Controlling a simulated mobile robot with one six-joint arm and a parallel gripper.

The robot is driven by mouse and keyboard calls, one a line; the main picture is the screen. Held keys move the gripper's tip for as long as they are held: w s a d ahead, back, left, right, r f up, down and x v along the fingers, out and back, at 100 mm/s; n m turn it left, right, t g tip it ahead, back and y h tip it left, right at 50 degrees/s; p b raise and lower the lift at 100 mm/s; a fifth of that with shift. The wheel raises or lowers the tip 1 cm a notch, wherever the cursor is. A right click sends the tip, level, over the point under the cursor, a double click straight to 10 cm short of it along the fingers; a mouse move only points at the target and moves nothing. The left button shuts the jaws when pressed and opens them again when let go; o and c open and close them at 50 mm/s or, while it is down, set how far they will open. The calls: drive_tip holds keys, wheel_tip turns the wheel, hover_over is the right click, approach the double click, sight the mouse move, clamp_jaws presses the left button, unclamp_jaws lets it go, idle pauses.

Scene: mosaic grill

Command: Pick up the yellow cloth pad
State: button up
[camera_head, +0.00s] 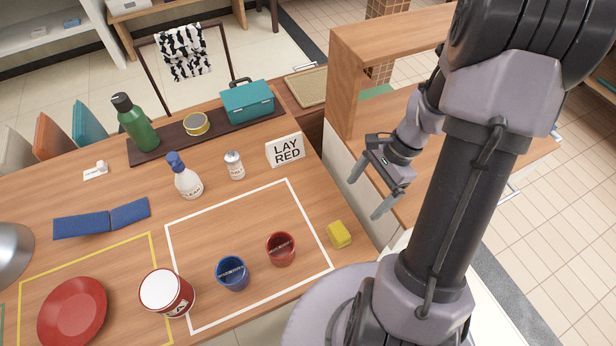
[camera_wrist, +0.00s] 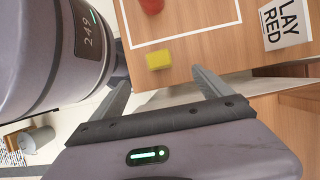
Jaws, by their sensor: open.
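The yellow cloth pad (camera_head: 339,234) is a small block lying on the wooden table near its right edge, just outside the white outlined rectangle. It also shows in the wrist view (camera_wrist: 159,60), ahead of and between the two fingers. My gripper (camera_head: 367,192) is open and empty. In the head view it hangs above and to the right of the pad, past the table's edge. In the wrist view my gripper (camera_wrist: 160,88) has its fingers spread wide, apart from the pad.
A red cup (camera_head: 281,249) and a blue cup (camera_head: 233,273) stand left of the pad inside the white outline. A "LAY RED" sign (camera_head: 285,151) stands behind it. A wooden shelf unit (camera_head: 345,90) rises at the back right. The table between pad and sign is clear.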

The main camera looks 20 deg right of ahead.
sight(339, 231)
drive_tip(key=b+x, duration=0.4)
drive_tip(key=x, duration=0.4)
drive_tip(key=b+x, duration=0.4)
drive_tip(key=x, duration=0.4)
drive_tip(key=shift+s+d+f+b, duration=0.1)
drive_tip(key=shift+s+f+b, duration=0.15)
drive_tip(key=shift+f, duration=0.2)
drive_tip(key=shift+r, duration=0.1)
drive_tip(key=shift+w, duration=0.1)
drive_tip(key=c, duration=1.4)
